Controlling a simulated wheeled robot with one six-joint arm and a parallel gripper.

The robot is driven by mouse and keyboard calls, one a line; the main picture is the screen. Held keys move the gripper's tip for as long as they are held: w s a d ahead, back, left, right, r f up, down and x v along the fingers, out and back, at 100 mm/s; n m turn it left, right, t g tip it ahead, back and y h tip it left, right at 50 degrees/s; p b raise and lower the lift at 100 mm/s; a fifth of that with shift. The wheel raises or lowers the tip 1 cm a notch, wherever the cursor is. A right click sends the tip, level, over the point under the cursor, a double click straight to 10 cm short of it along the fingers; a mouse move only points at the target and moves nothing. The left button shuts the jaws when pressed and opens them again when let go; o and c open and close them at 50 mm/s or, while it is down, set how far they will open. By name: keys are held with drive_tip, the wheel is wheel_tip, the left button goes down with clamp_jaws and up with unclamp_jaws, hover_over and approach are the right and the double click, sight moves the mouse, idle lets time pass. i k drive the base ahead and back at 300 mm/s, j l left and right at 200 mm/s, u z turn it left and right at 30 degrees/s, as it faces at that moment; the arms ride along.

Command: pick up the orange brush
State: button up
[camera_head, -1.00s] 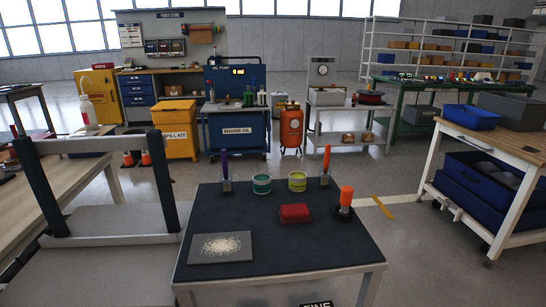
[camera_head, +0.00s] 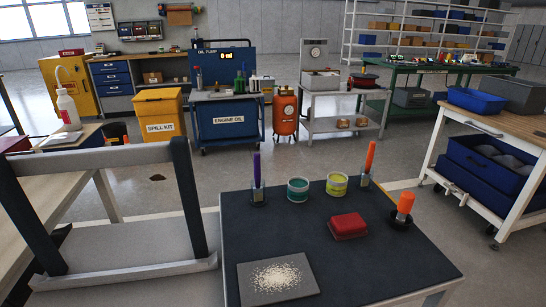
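The dark-topped table (camera_head: 330,250) stands in front of me at lower right. At its right edge is a thick orange handle (camera_head: 405,202) on a round black base (camera_head: 400,221). Behind it a thin orange upright piece (camera_head: 370,156) stands in a small holder (camera_head: 364,181). I cannot tell for certain which of the two is the orange brush; bristles are not clear on either. Both stand on the table with nothing touching them from above. My gripper is not in view.
The table also holds a purple upright piece (camera_head: 257,170), teal (camera_head: 298,190) and yellow-green (camera_head: 337,184) tins, a red block (camera_head: 348,226) and a grey plate (camera_head: 247,291) with pale grains. A grey frame with dark posts (camera_head: 195,205) stands left. A white-legged bench (camera_head: 511,212) stands right.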

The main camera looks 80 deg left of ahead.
sight(366, 176)
drive_tip(key=u, duration=1.8)
drive_tip(key=i+l+u, duration=0.2)
drive_tip(key=k+l, duration=0.05)
drive_tip(key=k, duration=0.05)
